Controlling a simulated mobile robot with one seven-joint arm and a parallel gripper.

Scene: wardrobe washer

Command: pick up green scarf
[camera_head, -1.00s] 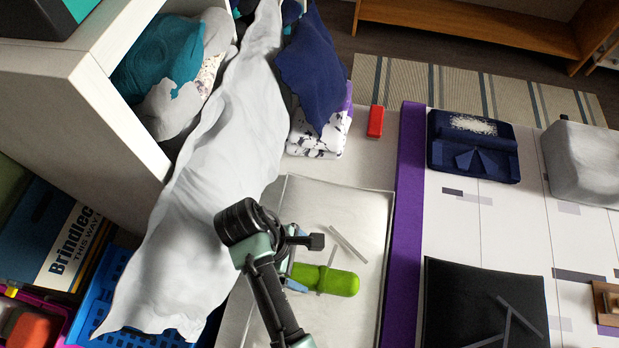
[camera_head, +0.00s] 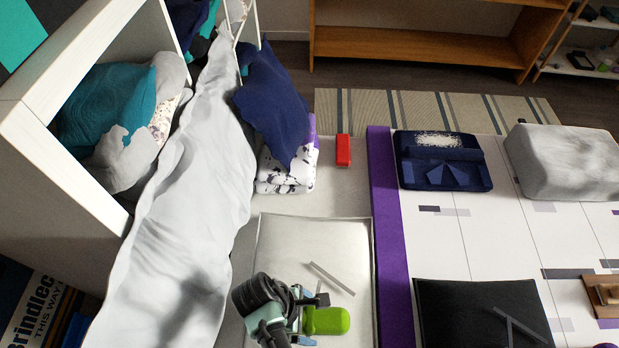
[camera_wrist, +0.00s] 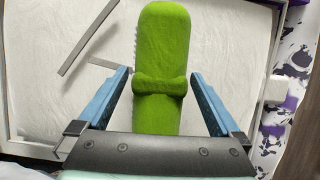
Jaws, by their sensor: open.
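The green scarf (camera_wrist: 161,55) is a rolled bright green bundle with a band around it, lying on a pale tray-like surface (camera_wrist: 215,40). In the wrist view it runs between the two blue fingers of my gripper (camera_wrist: 161,100). The fingers are open, with a gap on each side of the scarf. In the head view the scarf (camera_head: 327,320) pokes out to the right of my gripper (camera_head: 305,318), and its left part is hidden behind my wrist.
A thin grey strip (camera_head: 331,278) lies on the pale surface beside the scarf. A dark blue cloth (camera_head: 272,105), a patterned folded cloth (camera_head: 287,178) and a red box (camera_head: 343,150) are farther back.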

